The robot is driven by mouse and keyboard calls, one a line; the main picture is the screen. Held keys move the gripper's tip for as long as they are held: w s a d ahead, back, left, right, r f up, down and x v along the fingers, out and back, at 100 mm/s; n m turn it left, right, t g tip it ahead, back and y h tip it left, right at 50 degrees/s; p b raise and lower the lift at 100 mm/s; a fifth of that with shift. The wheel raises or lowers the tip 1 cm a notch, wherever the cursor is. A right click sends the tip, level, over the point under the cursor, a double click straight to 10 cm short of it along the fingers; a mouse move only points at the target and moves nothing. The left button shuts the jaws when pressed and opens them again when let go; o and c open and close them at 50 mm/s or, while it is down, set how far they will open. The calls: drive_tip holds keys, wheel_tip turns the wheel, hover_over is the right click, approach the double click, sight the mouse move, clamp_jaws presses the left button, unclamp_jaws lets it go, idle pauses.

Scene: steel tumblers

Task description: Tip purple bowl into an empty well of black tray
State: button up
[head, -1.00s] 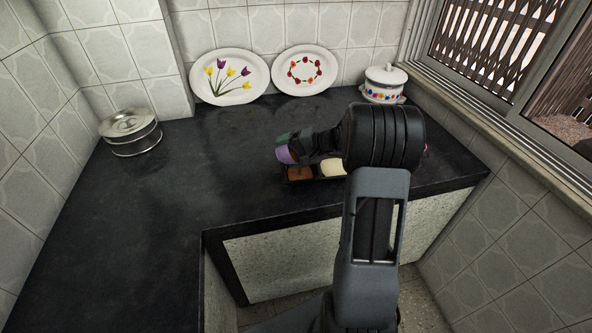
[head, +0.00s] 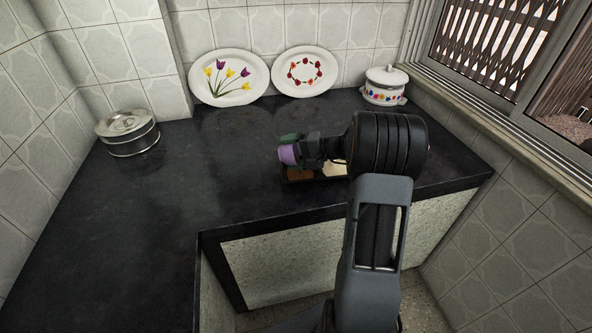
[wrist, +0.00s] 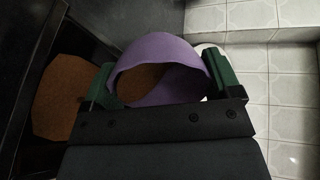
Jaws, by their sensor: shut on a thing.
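The purple bowl (head: 288,154) is held on its side by my gripper (head: 292,148) above the left part of the black tray (head: 300,181). In the wrist view the bowl (wrist: 160,52) sits between the two green fingers of my gripper (wrist: 160,85), which are shut on it. Brown contents (wrist: 140,84) show inside the bowl. The tray holds a brown fill (head: 299,174) at left and a pale fill (head: 334,168) beside it. The rest of the tray is hidden behind my arm. In the wrist view a brown-filled well (wrist: 60,98) lies left of the bowl.
Two decorated plates (head: 229,77) (head: 305,72) lean on the back wall. A white lidded pot (head: 385,86) stands at the back right and a steel container (head: 128,133) at the left. The dark counter (head: 180,190) is clear left of the tray.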

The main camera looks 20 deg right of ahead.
drive_tip(key=shift+s+d+t+y+b, duration=0.15)
drive_tip(key=shift+t+y+b, duration=0.2)
drive_tip(key=shift+b, duration=0.5)
drive_tip(key=shift+r, duration=0.15)
drive_tip(key=shift+s+d+r+m+t+y+b, duration=0.15)
drive_tip(key=shift+d+r+t+y+b, duration=0.1)
drive_tip(key=shift+r+t+y+b, duration=0.3)
drive_tip(key=shift+s+d+r+m+t+y+b, duration=0.1)
drive_tip(key=shift+d+r+m+t+y+b, duration=0.15)
drive_tip(key=shift+r+y+b, duration=0.45)
